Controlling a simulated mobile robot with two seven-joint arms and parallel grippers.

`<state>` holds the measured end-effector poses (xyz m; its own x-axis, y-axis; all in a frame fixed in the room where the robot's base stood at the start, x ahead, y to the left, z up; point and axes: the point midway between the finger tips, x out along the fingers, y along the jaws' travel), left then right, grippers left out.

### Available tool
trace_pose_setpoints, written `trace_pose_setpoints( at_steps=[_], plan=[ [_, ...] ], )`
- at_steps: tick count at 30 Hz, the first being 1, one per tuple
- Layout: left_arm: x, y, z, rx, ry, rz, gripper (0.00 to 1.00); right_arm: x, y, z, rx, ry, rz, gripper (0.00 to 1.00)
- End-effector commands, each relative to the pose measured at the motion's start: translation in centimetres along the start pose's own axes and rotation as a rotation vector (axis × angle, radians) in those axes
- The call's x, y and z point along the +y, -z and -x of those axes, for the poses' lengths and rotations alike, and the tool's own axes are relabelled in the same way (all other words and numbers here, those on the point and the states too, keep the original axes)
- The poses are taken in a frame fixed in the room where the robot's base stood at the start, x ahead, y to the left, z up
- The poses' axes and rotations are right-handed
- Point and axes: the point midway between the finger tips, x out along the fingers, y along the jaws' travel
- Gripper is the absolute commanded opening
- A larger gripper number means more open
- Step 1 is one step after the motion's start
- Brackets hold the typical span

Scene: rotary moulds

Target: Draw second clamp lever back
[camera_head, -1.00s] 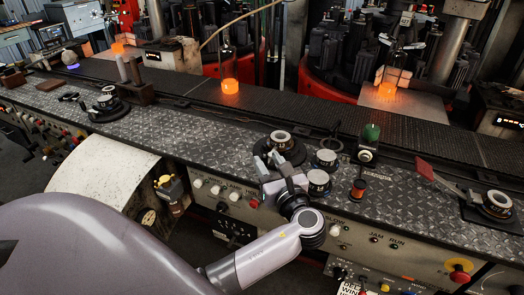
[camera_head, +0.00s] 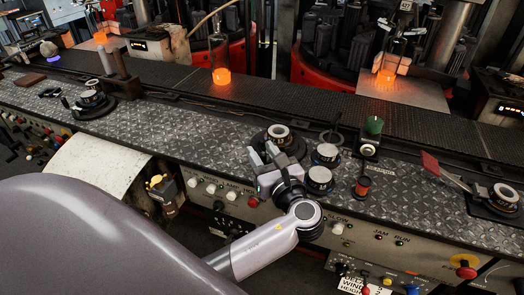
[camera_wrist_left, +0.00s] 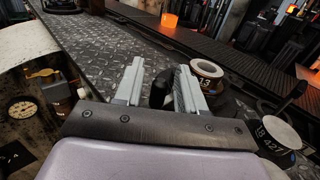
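My left gripper (camera_head: 264,154) is over the diamond-plate bench top, beside the middle clamp station (camera_head: 279,134), a round dark base with a pale-topped ring. In the left wrist view the two grey fingers (camera_wrist_left: 160,80) stand apart, with a black rounded grip (camera_wrist_left: 160,90), seemingly the middle clamp's lever, between them. A gap shows on its left side; contact on the right cannot be told. The ring (camera_wrist_left: 207,70) is just right of the fingers. Another clamp station (camera_head: 91,99) is at the left, and one with a red-ended lever (camera_head: 430,163) at the right. My right gripper is not in view.
A dark conveyor (camera_head: 300,105) runs behind, carrying a glowing orange piece (camera_head: 221,76). Control knobs line the front panel (camera_head: 340,230).

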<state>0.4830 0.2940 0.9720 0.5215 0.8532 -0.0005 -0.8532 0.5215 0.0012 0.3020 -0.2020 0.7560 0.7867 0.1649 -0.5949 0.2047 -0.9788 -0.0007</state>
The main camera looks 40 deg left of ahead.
Motion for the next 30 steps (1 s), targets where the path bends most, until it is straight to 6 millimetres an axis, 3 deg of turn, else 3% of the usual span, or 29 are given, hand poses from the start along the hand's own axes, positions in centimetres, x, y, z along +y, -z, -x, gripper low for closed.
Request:
trace_pose_setpoints(
  at_steps=[7, 10, 11, 22, 30],
  plan=[
    [-0.01, 0.0, 0.03, 0.0, 0.0, 0.0, 0.36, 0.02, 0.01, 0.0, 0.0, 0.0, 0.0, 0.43],
    [-0.01, 0.0, 0.03, 0.0, 0.0, 0.0, 0.04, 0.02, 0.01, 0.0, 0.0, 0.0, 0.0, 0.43],
    [-0.01, 0.0, 0.03, 0.0, 0.0, 0.0, 0.0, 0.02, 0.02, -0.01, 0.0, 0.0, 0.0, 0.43],
    [0.16, -0.03, -0.12, -0.001, 0.04, 0.0, 0.0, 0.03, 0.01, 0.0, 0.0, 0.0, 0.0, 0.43],
    [0.69, -0.01, -0.7, -0.003, 0.204, -0.001, 0.0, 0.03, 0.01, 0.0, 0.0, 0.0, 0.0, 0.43]
  ],
)
